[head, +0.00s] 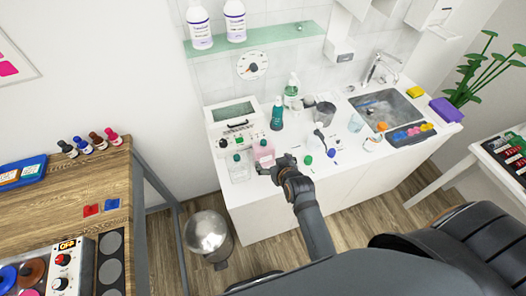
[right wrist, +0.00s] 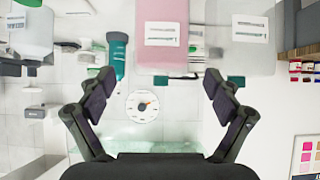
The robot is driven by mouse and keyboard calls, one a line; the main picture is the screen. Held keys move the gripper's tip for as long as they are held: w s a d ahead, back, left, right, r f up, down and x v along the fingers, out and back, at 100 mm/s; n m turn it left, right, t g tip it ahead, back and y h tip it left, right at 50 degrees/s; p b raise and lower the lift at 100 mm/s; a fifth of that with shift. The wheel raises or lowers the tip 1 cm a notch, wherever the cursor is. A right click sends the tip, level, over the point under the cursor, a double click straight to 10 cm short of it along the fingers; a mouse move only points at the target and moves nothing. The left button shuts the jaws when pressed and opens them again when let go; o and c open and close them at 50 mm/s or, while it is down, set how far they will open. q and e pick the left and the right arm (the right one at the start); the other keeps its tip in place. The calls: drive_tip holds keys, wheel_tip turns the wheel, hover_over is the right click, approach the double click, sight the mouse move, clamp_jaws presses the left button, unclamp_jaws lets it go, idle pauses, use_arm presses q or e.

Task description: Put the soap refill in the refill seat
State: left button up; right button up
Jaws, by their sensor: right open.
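A pink bottle with a white label, which looks like the soap refill (head: 264,153), stands at the counter's front edge, beside a clear bottle (head: 238,168). My right gripper (head: 277,169) is close in front of the pink bottle in the head view. In the right wrist view, which is upside down, my right gripper (right wrist: 160,90) is open and empty, its fingers spread. The pink bottle (right wrist: 165,28) shows beyond the fingertips, roughly between them, apparently apart from them. I cannot tell which thing is the refill seat. My left gripper is not in view.
A teal bottle (head: 277,112) and a white device (head: 233,127) stand behind the pink bottle. Small capped items (head: 320,157) lie to the right, before the sink (head: 388,107). A glass shelf (head: 262,37) and a dispenser (head: 338,45) are on the wall.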

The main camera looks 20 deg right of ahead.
sight(266, 153)
drive_tip(key=x, duration=0.2)
drive_tip(key=p+x, duration=0.1)
drive_tip(key=x, duration=0.2)
drive_tip(key=shift+w+r, duration=0.1)
drive_tip(key=shift+w, duration=0.4)
drive_tip(key=shift+w+a, duration=0.1)
drive_tip(key=shift+w, duration=0.15)
drive_tip(key=p+x, duration=0.1)
drive_tip(key=x, duration=0.3)
drive_tip(key=shift+p, duration=0.4)
drive_tip(key=shift+w+f, duration=0.25)
drive_tip(key=shift+s+r, duration=0.1)
drive_tip(key=shift+s, duration=0.05)
drive_tip(key=c, duration=1.1)
